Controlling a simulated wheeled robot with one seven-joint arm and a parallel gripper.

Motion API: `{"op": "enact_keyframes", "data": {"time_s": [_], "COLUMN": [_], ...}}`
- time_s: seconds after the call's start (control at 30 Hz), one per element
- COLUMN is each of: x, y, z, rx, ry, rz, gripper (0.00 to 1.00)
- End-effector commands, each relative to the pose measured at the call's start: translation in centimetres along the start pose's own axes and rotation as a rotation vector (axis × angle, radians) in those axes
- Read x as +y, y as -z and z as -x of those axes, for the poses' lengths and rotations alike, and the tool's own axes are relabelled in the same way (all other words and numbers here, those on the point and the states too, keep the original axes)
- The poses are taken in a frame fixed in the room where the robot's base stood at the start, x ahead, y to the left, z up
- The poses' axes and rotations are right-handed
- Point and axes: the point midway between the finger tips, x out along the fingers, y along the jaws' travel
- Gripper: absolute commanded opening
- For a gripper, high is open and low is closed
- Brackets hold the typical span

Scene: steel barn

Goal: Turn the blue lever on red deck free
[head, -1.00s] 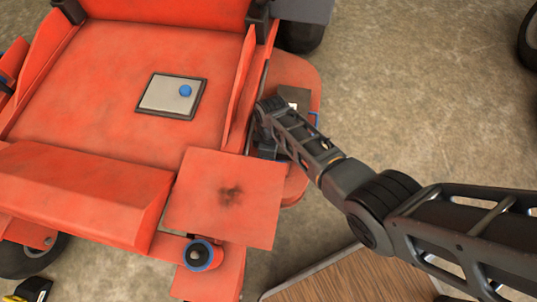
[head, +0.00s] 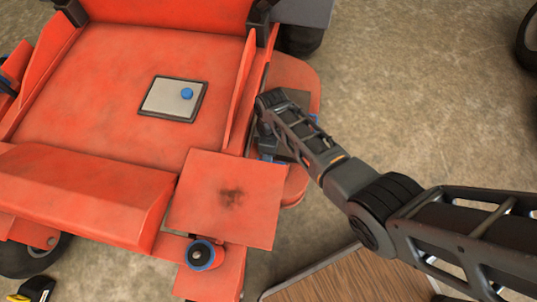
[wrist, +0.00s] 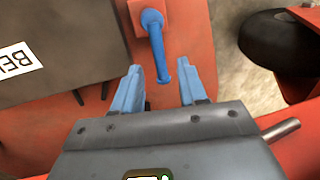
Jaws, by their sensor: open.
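In the wrist view the blue lever (wrist: 156,45) sticks out from a red block (wrist: 143,18) on the red deck (wrist: 92,105). Its rounded free end lies between the tips of my two blue fingers. My gripper (wrist: 162,72) is open, with a gap visible on each side of the lever. In the head view my wrist hangs over the red deck (head: 298,74) at the machine's right side and hides most of the gripper. Small blue parts show beside the wrist there; I cannot tell which is the lever.
A grey plate with a white label (wrist: 16,58) lies left of the lever, and a black wheel (wrist: 275,40) stands right. In the head view a blue knob (head: 187,93) sits on a grey panel. A raised red plate (head: 225,200) is near my wrist.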

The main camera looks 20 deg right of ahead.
Motion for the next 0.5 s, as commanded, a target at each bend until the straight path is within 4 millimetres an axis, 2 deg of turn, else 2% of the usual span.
{"op": "enact_keyframes", "data": {"time_s": [0.03,0.2,0.5], "x": [-0.1,0.0,0.0], "y": [0.0,0.0,0.0], "z": [1.3,3.6,4.6], "rx": [0.001,0.001,-0.001], "ry": [-0.001,-0.001,0.0], "rz": [0.0,0.0,0.0], "gripper": [0.42,0.42,0.42]}}
